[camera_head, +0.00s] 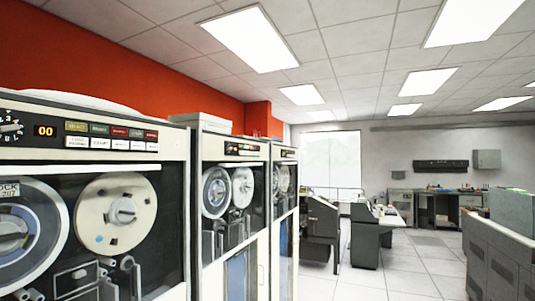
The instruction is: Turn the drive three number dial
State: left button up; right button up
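A row of tape drive cabinets stands along the left side. The nearest cabinet (174,222) has a control panel at its top left with a round number dial (11,127), partly cut off by the left edge of the view. A display (45,131) beside the dial reads "00" in orange. The second drive (231,150) and third drive (285,154) stand farther back; their panels are too small to read. I cannot tell which cabinet is drive three. Neither of my grippers is in view.
The floor (390,281) right of the cabinets is clear. Grey machines (320,222) and a desk unit (372,238) stand farther back. A long grey cabinet (502,262) borders the right side. A window (330,160) is in the back wall.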

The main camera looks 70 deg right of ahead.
aim_at(228, 148)
jog(key=z, duration=2.15)
jog(key=i+l+u, duration=0.15)
jog(key=u, duration=0.35)
jog(key=i+l+u, duration=0.15)
jog(key=u, duration=0.35)
jog(key=i+l+u, duration=0.1)
jog(key=l+u, duration=0.4)
jog(key=i+l+u, duration=0.1)
jog(key=l, duration=0.6)
jog(key=i+l+u, duration=0.15)
jog(key=l, duration=0.55)
jog(key=l+u, duration=0.1)
jog(key=l, duration=0.65)
